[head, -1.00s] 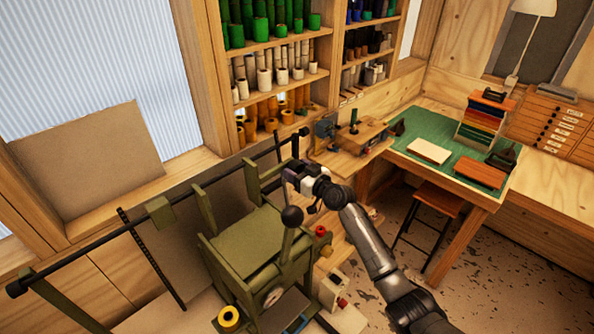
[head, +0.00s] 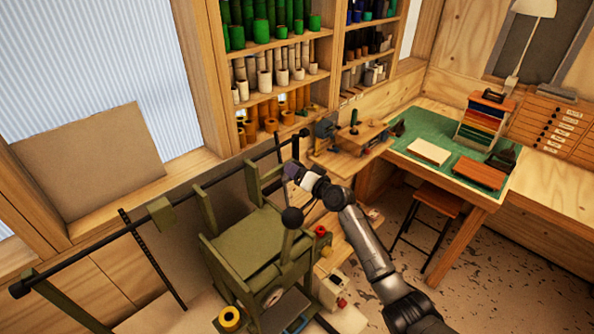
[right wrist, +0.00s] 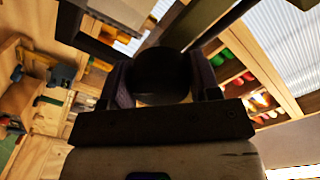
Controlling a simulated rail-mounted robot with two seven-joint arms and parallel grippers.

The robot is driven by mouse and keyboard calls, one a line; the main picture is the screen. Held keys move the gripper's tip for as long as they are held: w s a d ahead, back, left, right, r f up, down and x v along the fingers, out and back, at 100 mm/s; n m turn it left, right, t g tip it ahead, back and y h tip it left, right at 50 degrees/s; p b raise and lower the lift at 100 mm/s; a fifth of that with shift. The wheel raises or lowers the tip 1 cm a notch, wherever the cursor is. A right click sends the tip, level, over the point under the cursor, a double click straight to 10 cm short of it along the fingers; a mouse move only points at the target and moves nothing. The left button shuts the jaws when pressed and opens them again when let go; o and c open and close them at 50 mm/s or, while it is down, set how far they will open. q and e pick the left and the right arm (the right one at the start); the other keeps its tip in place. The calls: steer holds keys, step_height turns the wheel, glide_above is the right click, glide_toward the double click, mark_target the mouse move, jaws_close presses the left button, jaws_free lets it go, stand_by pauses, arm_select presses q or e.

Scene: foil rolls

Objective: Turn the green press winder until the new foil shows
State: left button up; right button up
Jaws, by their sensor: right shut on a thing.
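The green press (head: 250,240) stands at the lower middle of the head view, with a long black bar (head: 120,230) running along its back. My right gripper (head: 288,169) is at the press's upper right, beside the bar's far end. In the right wrist view, its fingers are shut on a dark round knob (right wrist: 163,75). In the head view this knob is hidden by the gripper. The press lever's black ball (head: 292,217) is a separate thing below the gripper. I cannot make out the foil. My left gripper is not in view.
A yellow spool (head: 230,318) sits at the press's front, and a red knob (head: 320,231) at its right. Shelves of foil rolls (head: 265,85) stand behind. A green-topped bench (head: 435,135) and a stool (head: 437,200) are at the right.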

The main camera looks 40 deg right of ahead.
steer(key=m+p, duration=0.2)
steer(key=m, duration=0.4)
steer(key=shift+r+m, duration=0.15)
steer(key=shift+m, duration=0.15)
steer(key=m+p, duration=0.1)
steer(key=m, duration=0.2)
steer(key=shift+m+p, duration=0.5)
steer(key=shift+m, duration=0.3)
steer(key=shift+m, duration=0.3)
steer(key=o, duration=0.9)
